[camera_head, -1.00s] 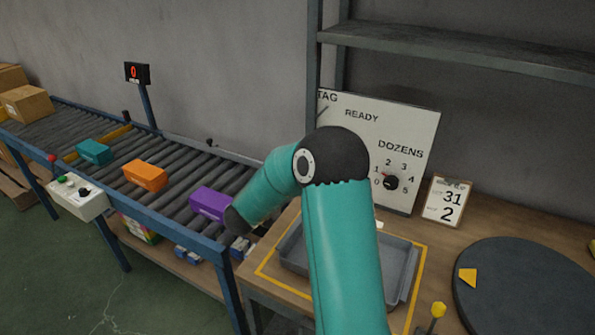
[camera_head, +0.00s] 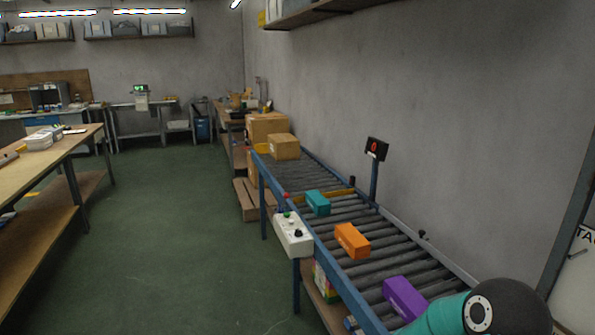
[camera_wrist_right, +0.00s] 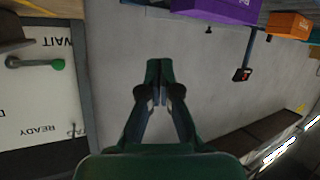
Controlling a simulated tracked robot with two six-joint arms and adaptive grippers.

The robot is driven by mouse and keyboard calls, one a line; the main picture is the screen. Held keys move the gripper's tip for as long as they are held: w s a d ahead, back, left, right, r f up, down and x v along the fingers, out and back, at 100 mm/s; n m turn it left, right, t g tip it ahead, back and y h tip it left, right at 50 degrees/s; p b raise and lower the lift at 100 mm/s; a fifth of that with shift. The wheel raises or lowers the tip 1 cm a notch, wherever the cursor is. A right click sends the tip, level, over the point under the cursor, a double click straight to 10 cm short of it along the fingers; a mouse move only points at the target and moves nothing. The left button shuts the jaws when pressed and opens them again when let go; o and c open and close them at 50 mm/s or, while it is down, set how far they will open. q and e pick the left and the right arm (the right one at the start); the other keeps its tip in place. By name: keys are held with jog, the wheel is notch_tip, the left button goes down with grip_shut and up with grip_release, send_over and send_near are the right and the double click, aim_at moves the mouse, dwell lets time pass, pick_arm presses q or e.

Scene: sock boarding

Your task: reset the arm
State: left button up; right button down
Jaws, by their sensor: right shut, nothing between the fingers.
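My right gripper (camera_wrist_right: 160,97) is in the middle of the right wrist view, its dark green fingers together with nothing between them. The bare grey wall lies behind it. In the head view only a teal and black piece of my arm shows at the lower right, and no gripper shows there. My left gripper is in neither view.
A roller conveyor (camera_head: 393,238) carries a teal box (camera_head: 317,203), an orange box (camera_head: 352,241) and a purple box (camera_head: 404,298), the purple one close to my arm. A control box (camera_head: 294,235) is on its near side. Green floor (camera_head: 170,230) is open at left.

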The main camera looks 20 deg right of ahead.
jog(key=w+a+f+n+t+y, duration=0.1)
jog(key=a+f+n+y, duration=0.35)
jog(key=a+f, duration=0.6)
jog(key=a+f+n+t+y, duration=0.1)
jog(key=a+f+n+y, duration=0.45)
jog(key=a, duration=0.85)
jog(key=s+a+f+g+y, duration=0.3)
jog(key=s+a, duration=0.4)
jog(key=s, duration=0.1)
jog(key=s+a+f+g+y, duration=0.3)
jog(key=s+a+y, duration=0.1)
jog(key=s+a, duration=0.4)
jog(key=shift+d, duration=0.1)
